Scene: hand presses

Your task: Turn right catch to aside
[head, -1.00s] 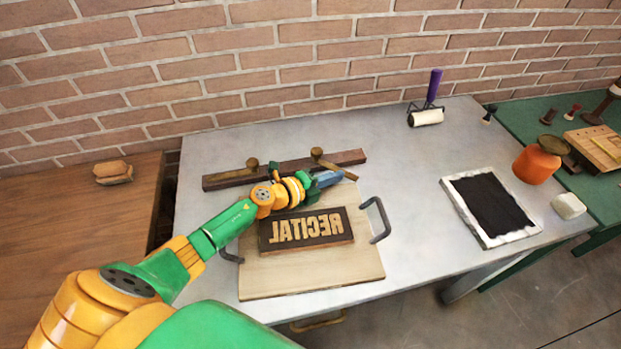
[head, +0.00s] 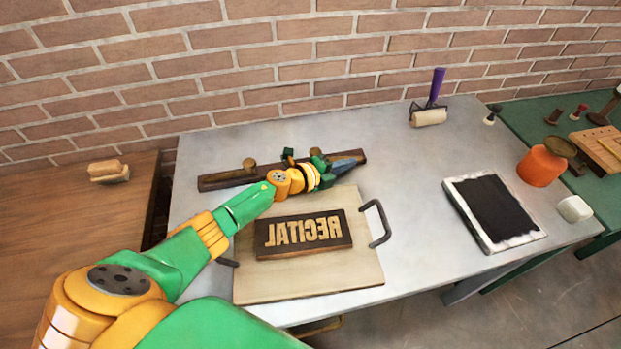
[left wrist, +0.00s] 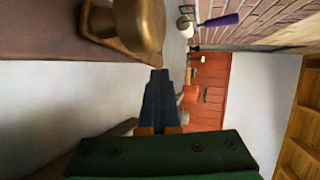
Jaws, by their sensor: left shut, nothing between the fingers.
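The right catch (head: 316,153) is a brass piece with a round knob on the dark wooden bar (head: 222,181) at the back of the board. Its lower part is hidden behind my left gripper in the head view. My left gripper (head: 352,164) is shut and empty, its dark fingers crossing the bar's right end. In the left wrist view the brass catch (left wrist: 128,28) is large at the top, just beyond and left of the shut fingertips (left wrist: 160,78). I cannot tell whether they touch. The left catch (head: 250,164) stands farther left on the bar. My right gripper is not in view.
A RECITAL block (head: 305,250) lies on the wooden board (head: 330,284), which has a grey handle (head: 379,228) at its right. A brayer (head: 430,112), an inked slab (head: 494,210) and an orange pot (head: 540,167) are farther right. The table between is clear.

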